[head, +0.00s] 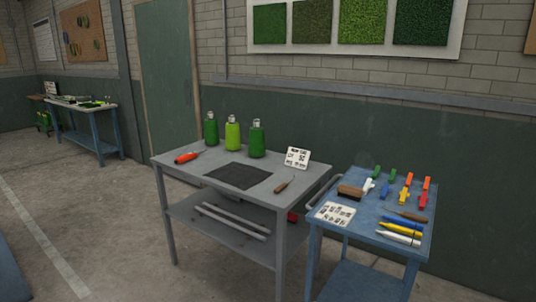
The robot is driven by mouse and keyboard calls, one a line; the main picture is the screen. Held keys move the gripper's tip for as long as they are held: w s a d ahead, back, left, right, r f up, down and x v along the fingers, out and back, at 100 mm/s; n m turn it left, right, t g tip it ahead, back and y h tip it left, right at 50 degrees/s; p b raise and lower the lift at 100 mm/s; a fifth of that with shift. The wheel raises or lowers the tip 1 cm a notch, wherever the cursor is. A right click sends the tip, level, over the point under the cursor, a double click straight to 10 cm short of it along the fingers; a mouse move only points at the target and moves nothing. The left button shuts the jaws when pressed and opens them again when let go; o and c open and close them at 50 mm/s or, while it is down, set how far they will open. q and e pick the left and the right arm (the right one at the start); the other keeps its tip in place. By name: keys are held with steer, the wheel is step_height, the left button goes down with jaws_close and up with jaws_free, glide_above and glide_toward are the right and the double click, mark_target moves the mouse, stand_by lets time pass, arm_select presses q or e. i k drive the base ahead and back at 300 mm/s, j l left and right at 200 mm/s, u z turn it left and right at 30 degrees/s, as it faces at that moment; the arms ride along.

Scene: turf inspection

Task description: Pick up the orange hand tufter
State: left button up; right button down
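An orange-red handled tool (186,157), which looks like the orange hand tufter, lies at the left end of the grey table (213,177). Its thin metal shaft points to the back right, toward the green bottles. Neither of my grippers is in the head view, and nothing is touching the orange tool.
Green bottles (232,135) stand behind the orange tool. A dark mat (238,176), a brown-handled tool (281,187) and a white card (297,157) are also on the grey table. The cart stands close at its right. Open concrete floor (110,225) lies to the left.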

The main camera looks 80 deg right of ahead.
mark_target(192, 155)
steer(key=z, duration=2.1)
steer(key=u, duration=2.6)
steer(key=z, duration=2.6)
steer(key=i+j+z, duration=0.4)
steer(key=i+j, duration=0.4)
steer(key=i, duration=0.45)
steer(key=i+j+z, duration=0.45)
steer(key=i+j, duration=0.65)
